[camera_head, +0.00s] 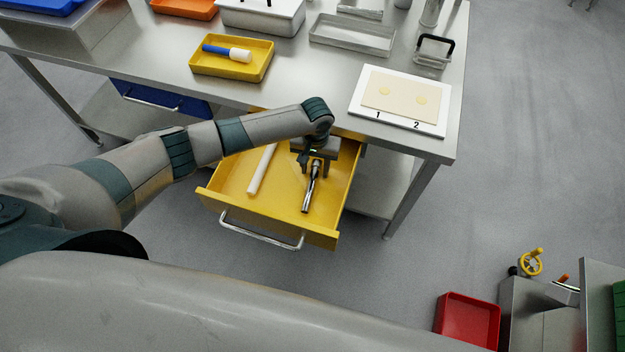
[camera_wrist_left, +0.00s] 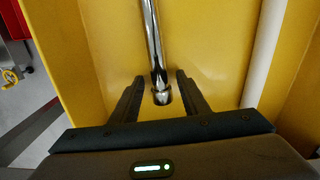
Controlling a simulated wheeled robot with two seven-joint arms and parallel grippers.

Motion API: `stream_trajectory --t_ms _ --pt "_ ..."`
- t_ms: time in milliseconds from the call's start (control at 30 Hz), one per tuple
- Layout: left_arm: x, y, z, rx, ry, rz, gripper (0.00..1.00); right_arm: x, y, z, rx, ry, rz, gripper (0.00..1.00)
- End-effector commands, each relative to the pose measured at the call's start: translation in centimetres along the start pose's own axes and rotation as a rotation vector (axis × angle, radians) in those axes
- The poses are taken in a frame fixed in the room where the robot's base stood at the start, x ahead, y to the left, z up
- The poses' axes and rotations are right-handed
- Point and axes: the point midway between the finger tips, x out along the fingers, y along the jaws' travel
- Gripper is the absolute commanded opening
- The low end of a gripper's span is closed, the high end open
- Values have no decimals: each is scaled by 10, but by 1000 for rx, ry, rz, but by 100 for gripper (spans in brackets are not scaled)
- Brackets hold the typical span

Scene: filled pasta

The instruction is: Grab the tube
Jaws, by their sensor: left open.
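A shiny metal tube (camera_head: 310,190) lies in the open yellow drawer (camera_head: 215,193), toward its right side. In the left wrist view the chrome tube (camera_wrist_left: 154,45) runs away from me, its near end between my finger tips. My left gripper (camera_head: 317,167) is over the drawer, pointing down, with its fingers apart on either side of the tube. It also shows in the left wrist view (camera_wrist_left: 160,79), with gaps between fingers and tube. A white rod (camera_head: 262,170) lies left of the tube. My right gripper is not in view.
The drawer hangs out below a steel table (camera_head: 300,85). On the table are a yellow tray (camera_head: 203,71) with a blue-and-white tool and a white board (camera_head: 439,128) with a dough sheet. A red bin (camera_head: 468,318) stands at lower right.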

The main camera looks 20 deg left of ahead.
Motion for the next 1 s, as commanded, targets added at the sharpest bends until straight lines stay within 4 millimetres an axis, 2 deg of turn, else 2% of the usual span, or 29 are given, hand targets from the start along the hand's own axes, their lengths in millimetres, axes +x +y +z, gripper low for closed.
stream_trajectory --t_ms 33,67,200,233,667,767,933,1000 --pt "0 0 0 0 0 0 42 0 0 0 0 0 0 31" --pt "0 0 0 0 0 0 37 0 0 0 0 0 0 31" --pt "0 0 0 0 0 0 3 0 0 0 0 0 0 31" --pt "0 0 0 0 0 0 1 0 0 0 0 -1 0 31" --pt "-6 0 0 0 1 1 1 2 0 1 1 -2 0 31" --pt "-14 0 -1 0 1 2 1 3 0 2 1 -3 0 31" --pt "-38 0 -1 1 3 3 1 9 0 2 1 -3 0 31" --pt "-46 14 1 4 1 5 1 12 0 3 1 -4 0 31"
